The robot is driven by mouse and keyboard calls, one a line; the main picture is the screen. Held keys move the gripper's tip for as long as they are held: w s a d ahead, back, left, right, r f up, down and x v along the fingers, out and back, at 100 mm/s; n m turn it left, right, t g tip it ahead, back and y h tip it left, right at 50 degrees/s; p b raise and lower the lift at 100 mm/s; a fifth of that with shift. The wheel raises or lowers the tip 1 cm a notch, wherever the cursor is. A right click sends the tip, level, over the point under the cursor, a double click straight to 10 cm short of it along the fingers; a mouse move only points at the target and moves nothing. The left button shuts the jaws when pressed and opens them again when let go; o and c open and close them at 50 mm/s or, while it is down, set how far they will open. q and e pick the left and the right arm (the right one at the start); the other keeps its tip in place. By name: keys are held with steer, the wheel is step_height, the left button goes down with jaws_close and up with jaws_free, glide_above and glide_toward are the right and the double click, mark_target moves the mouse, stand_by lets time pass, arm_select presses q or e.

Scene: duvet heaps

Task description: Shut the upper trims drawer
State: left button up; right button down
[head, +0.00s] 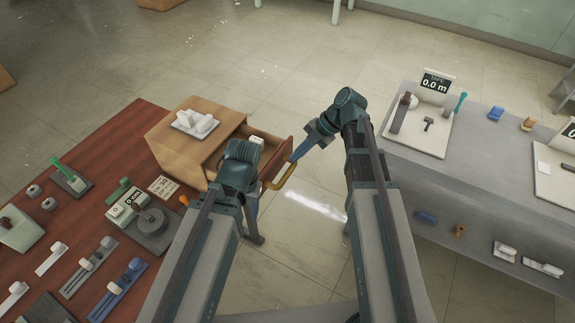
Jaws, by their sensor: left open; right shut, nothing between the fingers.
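A light wooden drawer cabinet (185,125) stands at the far right corner of the red-brown table. One drawer (278,146) is pulled out toward the right, with a white item (257,140) inside. A tan loop handle (283,177) is at the drawer's front. Whether a lower drawer exists is hidden by my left arm. My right gripper (294,157) is shut and empty, its tips at the drawer front by the handle; contact is unclear. My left gripper (253,234) is open, pointing down below the drawer, its fingers partly hidden by its wrist.
A white object on a grey plate (195,123) sits on the cabinet. The red-brown table (110,150) holds several small tools and a card (163,187). A grey bench (470,175) with a tape display (436,84) stands at right. Tiled floor is free between them.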

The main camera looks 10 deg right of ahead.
steer(key=b+x, duration=0.6)
steer(key=x, duration=0.3)
steer(key=shift+f+b, duration=0.15)
steer(key=shift+b, duration=0.25)
steer(key=shift+a, duration=0.1)
steer(key=w+a, duration=0.3)
steer(key=a, duration=0.1)
steer(key=w+a, duration=0.4)
steer(key=a, duration=0.1)
steer(key=w+a, duration=0.3)
steer(key=a, duration=0.2)
steer(key=shift+w+a, duration=0.15)
steer(key=shift+w, duration=0.15)
steer(key=shift+s, duration=0.1)
